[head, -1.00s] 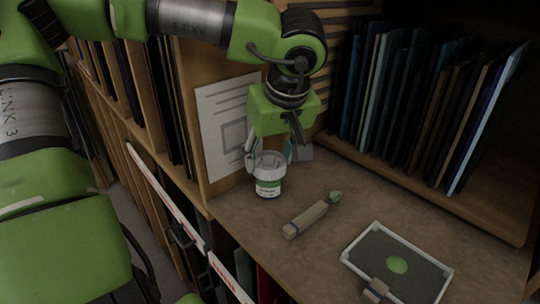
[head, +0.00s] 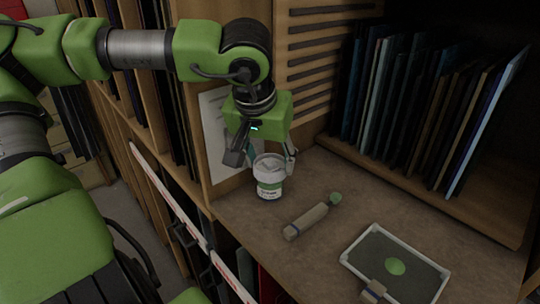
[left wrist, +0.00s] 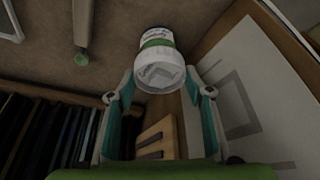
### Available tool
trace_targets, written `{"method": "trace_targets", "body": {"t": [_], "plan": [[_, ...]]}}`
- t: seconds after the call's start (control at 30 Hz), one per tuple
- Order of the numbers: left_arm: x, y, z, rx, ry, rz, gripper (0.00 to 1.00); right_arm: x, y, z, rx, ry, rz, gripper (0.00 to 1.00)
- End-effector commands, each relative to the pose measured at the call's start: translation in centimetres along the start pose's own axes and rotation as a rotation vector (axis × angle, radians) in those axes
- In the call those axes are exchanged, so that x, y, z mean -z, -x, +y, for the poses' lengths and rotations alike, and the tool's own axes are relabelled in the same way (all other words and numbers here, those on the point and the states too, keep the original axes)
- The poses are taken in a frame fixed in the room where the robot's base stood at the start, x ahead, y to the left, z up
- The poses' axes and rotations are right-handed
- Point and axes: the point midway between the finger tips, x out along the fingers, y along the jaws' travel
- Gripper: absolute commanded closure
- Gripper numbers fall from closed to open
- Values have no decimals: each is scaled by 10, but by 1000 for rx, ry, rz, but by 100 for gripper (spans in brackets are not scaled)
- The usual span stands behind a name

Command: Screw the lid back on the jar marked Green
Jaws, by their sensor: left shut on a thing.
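The jar (head: 269,190) is white with a green label band and stands upright on the brown counter near its left edge. A white lid (head: 268,163) with a raised grip sits on top of the jar; how tightly it sits I cannot tell. My left gripper (head: 268,165) comes down from above, its fingers on either side of the lid and shut on it. In the left wrist view the lid (left wrist: 160,75) shows between the fingertips, with the jar's green band (left wrist: 157,39) beyond it. The label's writing is too small to read. My right gripper is not in view.
A wooden-handled tool (head: 306,221) with a green tip lies right of the jar. A pale-framed dark tray (head: 428,261) with a green spot lies further right. A white sheet (head: 213,125) stands behind the jar. Upright dark panels (head: 430,105) fill the shelf at the back right.

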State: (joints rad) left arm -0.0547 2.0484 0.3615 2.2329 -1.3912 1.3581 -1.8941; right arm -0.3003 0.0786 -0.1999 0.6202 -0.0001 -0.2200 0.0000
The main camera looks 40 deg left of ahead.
Motion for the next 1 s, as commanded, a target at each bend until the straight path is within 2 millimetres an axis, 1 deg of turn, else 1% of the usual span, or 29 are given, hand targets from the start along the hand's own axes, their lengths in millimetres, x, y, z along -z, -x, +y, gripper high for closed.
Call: {"method": "trace_targets", "body": {"t": [0.03, 0.2, 0.6, 0.67, 0.87, 1.0], "plan": [[0, 2, 0, -28, -43, -4, 70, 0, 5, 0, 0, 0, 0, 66], [0, 1, -1, -75, -170, -1, 70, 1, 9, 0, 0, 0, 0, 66], [0, 0, -1, -87, -207, -2, 70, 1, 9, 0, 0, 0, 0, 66], [0, 0, -1, -103, -237, -3, 70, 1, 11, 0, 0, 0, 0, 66], [0, 0, -1, -185, -422, 0, 70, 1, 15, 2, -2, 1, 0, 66], [0, -1, -2, -190, -453, -3, 70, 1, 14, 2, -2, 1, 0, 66]]}}
